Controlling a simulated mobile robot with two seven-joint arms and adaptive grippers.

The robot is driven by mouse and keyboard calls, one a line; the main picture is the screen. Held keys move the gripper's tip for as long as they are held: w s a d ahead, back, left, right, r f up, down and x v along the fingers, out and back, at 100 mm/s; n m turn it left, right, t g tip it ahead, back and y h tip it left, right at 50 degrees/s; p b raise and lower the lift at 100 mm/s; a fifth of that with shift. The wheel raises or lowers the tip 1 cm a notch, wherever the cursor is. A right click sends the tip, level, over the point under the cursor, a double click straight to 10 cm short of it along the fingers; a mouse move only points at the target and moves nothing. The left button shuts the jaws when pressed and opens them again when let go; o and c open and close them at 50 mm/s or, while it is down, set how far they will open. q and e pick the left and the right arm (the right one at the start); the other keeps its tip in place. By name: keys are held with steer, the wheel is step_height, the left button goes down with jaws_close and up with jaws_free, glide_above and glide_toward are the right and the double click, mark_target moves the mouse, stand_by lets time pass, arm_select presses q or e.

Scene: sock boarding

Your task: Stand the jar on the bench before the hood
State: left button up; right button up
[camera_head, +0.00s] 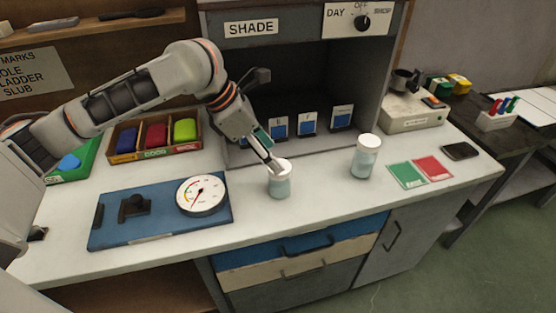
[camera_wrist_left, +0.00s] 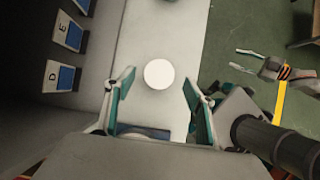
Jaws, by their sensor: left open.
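A small jar (camera_head: 279,186) with a white lid and pale green contents stands upright on the white bench (camera_head: 330,203) before the hood (camera_head: 292,80). My left gripper (camera_head: 272,163) is just above it, pointing down. In the left wrist view the round white lid (camera_wrist_left: 159,74) lies between the spread fingers of my left gripper (camera_wrist_left: 157,80), with a gap on each side. I cannot tell how far the fingertips reach down. A second similar jar (camera_head: 365,157) stands upright further right. My right gripper (camera_wrist_left: 236,59) shows only in the wrist view, its fingers apart.
A blue board with a round dial gauge (camera_head: 202,195) lies left of the jar. A wooden box of coloured blocks (camera_head: 155,137) stands behind it. Letter cards (camera_head: 308,123) stand inside the hood. Green and red cards (camera_head: 407,174) lie at the right. The bench front between the jars is clear.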

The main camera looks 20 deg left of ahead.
arm_select(q)
steer(key=p+v, duration=0.1)
steer(key=v, duration=0.5)
arm_select(e)
steer(key=shift+s+a+r, duration=0.15)
steer(key=shift+s+a, duration=0.1)
steer(key=shift+s, duration=0.2)
steer(key=shift+w+r, duration=0.2)
steer(key=shift+w, duration=0.05)
steer(key=shift+d, duration=0.1)
